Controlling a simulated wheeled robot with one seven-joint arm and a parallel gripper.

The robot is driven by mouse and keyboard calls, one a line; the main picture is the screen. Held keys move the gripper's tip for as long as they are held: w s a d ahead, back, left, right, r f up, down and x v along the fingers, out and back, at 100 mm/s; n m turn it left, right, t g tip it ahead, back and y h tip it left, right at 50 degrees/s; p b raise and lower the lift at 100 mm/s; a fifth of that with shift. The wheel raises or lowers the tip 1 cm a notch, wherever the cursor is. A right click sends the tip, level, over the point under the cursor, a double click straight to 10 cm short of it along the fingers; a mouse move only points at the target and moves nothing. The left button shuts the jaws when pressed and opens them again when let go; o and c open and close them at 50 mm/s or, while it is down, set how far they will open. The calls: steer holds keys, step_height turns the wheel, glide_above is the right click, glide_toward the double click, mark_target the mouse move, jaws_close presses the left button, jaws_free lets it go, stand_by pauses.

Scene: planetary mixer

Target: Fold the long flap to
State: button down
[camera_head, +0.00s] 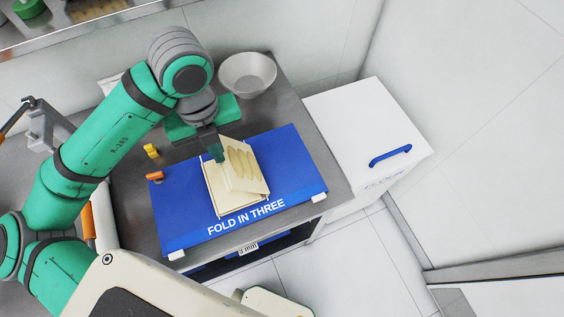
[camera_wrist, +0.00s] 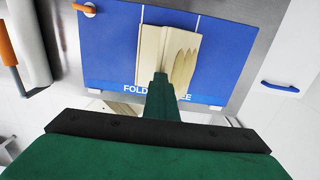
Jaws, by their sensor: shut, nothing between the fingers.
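A cream dough sheet (camera_head: 216,187) lies on the blue mat (camera_head: 288,150) marked "FOLD IN THREE". Whether the fingertips touch the flap I cannot tell. In the wrist view, the shut fingers (camera_wrist: 160,80) point at the dough (camera_wrist: 151,50), and the patched face (camera_wrist: 184,62) shows to their right. The fingers hide part of the dough.
A grey metal bowl (camera_head: 247,75) stands on the counter behind the mat. Small orange (camera_head: 155,176) and yellow (camera_head: 151,151) items are at left. A white cabinet with a blue handle (camera_head: 390,155) stands right. The mat's right side is clear.

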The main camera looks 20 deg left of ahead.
steer(key=f, duration=0.1)
steer(key=s+f, duration=0.1)
steer(key=a+f, duration=0.1)
steer(key=shift+s+f, duration=0.3)
steer(key=shift+s, duration=0.05)
steer(key=shift+s+f, duration=0.1)
steer(key=shift+s+a+f, duration=0.2)
steer(key=shift+a+f, duration=0.05)
steer(key=shift+f, duration=0.35)
steer(key=shift+s+a+f, duration=0.25)
steer(key=shift+f, duration=0.35)
steer(key=shift+s+a+f, duration=0.2)
steer(key=shift+a+f, duration=0.05)
steer(key=shift+f, duration=0.35)
steer(key=c, duration=2.4)
jaws_free()
steer(key=shift+w+r, duration=0.1)
steer(key=shift+r, duration=1.75)
steer(key=o, duration=0.6)
steer(key=shift+r, duration=0.65)
steer(key=shift+a+r, duration=0.25)
steer(key=shift+r, duration=0.85)
